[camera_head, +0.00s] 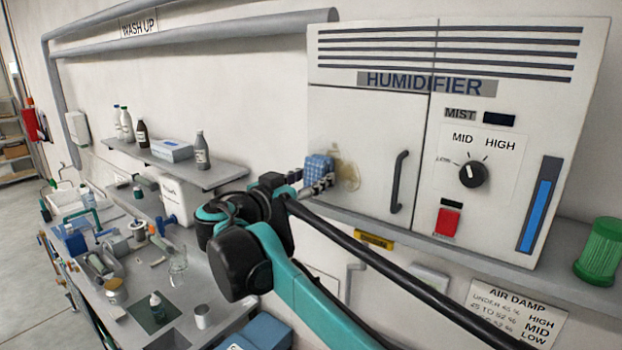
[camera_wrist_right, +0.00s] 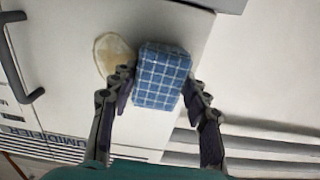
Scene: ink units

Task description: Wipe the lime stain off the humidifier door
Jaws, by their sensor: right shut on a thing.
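The humidifier (camera_head: 370,125) is a white wall cabinet with a black door handle (camera_head: 398,182) on its left door. A tan lime stain (camera_head: 348,172) is on that door, left of the handle; it also shows in the wrist view (camera_wrist_right: 112,52). My right gripper (camera_head: 320,183) is shut on a blue checked cloth pad (camera_head: 317,167), which fills the space between the fingers in the wrist view (camera_wrist_right: 162,76). The pad is at the door beside the stain, covering part of its edge. Whether it touches the door I cannot tell. My left gripper is not in view.
A grey shelf (camera_head: 225,172) with bottles (camera_head: 202,150) and a box runs along the wall at left. Below it is a cluttered workbench (camera_head: 195,285). A red button (camera_head: 447,222), a dial (camera_head: 472,174) and a green spool (camera_head: 599,252) are at right.

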